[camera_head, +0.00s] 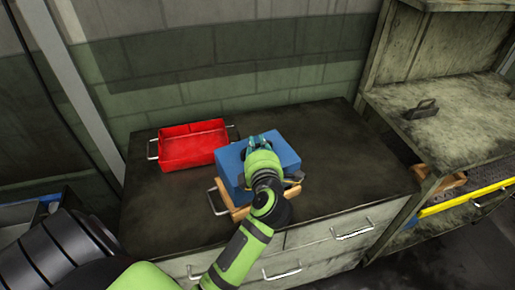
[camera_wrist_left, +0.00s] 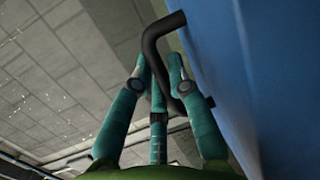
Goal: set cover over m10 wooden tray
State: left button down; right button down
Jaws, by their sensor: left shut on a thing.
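The blue cover (camera_head: 229,163) is over the wooden tray (camera_head: 238,214) on the dark counter top. Part of the tray's light wooden edge and a metal handle show below the cover's front left. I cannot tell whether the cover rests on the tray or hangs just above it. My left gripper (camera_head: 260,142) is at the cover, its fingers teal. In the left wrist view, the left gripper (camera_wrist_left: 158,75) is shut on the cover's black bent handle (camera_wrist_left: 154,42), with the blue cover (camera_wrist_left: 225,60) filling the right side. My arm hides much of the tray. My right gripper is not in view.
A red tray (camera_head: 193,146) with metal handles stands left of the cover on the counter (camera_head: 340,160). A shelf unit (camera_head: 445,120) at the right bears a black handle (camera_head: 422,109). A wooden piece (camera_head: 450,186) lies lower there. The counter's right part is clear.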

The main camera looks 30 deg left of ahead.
pick_arm(q)
jog(key=shift+f, duration=0.9)
jog(key=shift+f, duration=0.15)
jog(key=c, duration=1.2)
grip_release()
